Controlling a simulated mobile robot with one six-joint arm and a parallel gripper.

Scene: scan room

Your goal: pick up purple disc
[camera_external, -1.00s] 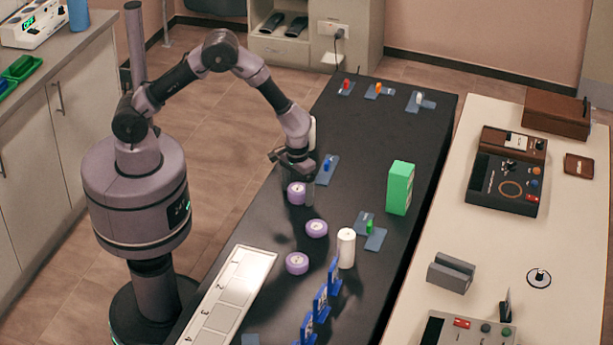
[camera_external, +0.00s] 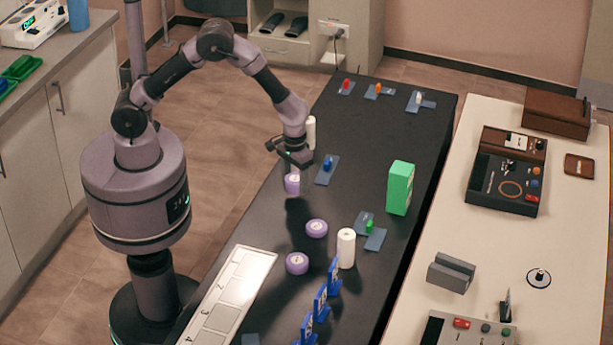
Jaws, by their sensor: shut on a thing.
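A purple disc (camera_external: 292,184) with a pale top hangs below my gripper (camera_external: 291,167), between its fingers and above the black table. My gripper points down and is shut on this disc; the fingers are small and partly dark in this view. A second purple disc (camera_external: 316,228) lies flat on the table, nearer the camera and to the right. A third purple disc (camera_external: 297,263) lies flat nearer still.
A white cylinder (camera_external: 346,248) stands beside the lying discs, and another (camera_external: 311,131) stands behind my gripper. A green box (camera_external: 400,187) stands to the right. Blue stands (camera_external: 320,304) and a numbered white tray (camera_external: 230,293) are at the near end.

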